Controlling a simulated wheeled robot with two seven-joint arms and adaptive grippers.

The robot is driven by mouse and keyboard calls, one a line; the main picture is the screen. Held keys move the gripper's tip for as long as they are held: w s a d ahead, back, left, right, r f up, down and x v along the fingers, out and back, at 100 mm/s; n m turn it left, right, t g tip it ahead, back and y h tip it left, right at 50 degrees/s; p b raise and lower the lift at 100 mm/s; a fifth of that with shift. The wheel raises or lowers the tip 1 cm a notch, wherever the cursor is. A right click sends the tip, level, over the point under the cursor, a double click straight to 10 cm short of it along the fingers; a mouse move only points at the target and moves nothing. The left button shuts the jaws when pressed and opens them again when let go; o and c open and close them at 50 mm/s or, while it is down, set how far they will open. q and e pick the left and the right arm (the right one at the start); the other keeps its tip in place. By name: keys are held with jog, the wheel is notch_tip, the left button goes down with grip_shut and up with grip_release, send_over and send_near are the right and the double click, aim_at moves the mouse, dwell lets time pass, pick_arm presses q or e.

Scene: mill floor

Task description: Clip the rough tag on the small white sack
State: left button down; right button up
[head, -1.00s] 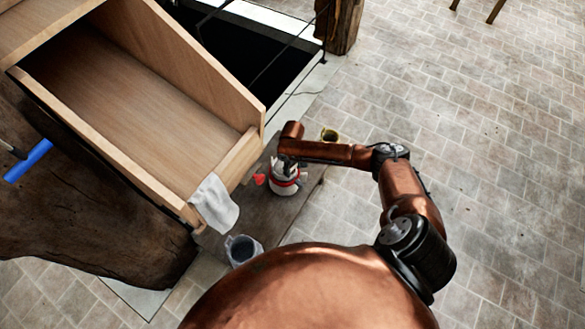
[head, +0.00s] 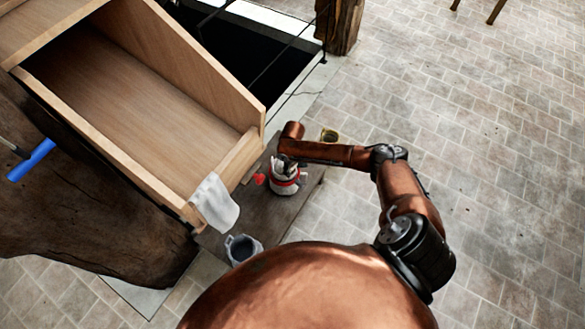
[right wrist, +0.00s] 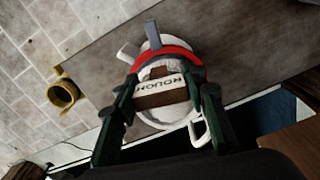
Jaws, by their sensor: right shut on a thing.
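The rough tag (right wrist: 160,94), brown with a white strip lettered ROUGH, is between the fingers of my right gripper (right wrist: 168,90), which is shut on it. Right below it is a white round vessel (right wrist: 179,119) with a red band and a loop handle; grey tabs stick out beside the tag. I cannot tell whether the tag is clear of the vessel. In the head view the vessel (head: 285,187) stands under my right gripper (head: 286,158), which my arm mostly hides. A white cloth-like piece (head: 215,203) hangs at the drawer's corner; I cannot tell whether it is the small white sack. My left gripper is out of view.
An open wooden drawer or chute (head: 150,100) rises left of my right arm. A grey pot (head: 243,249) stands on the low plank (head: 258,216). A yellow cup (head: 329,136) stands beyond my forearm. A blue-handled tool (head: 32,160) is at far left. Paved floor on the right is clear.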

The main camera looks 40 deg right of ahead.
aim_at(293, 173)
jog(key=shift+f, duration=0.1)
jog(key=shift+f+b, duration=0.45)
jog(key=shift+f, duration=0.65)
jog(key=shift+o, duration=0.3)
jog(key=shift+s+a+f, duration=0.1)
jog(key=shift+s+f, duration=0.15)
jog(key=shift+f, duration=0.25)
jog(key=shift+s+a+f+b, duration=0.1)
jog(key=shift+s+f+b, duration=0.1)
jog(key=shift+f+b, duration=0.15)
jog(key=c, duration=0.3)
jog(key=shift+o, duration=0.3)
jog(key=o, duration=1)
jog(key=shift+f, duration=0.1)
jog(key=o, duration=0.3)
jog(key=shift+w+f, duration=0.25)
jog(key=shift+w, duration=0.05)
jog(key=o, duration=0.3)
jog(key=shift+r, duration=0.35)
jog(key=shift+d, duration=0.2)
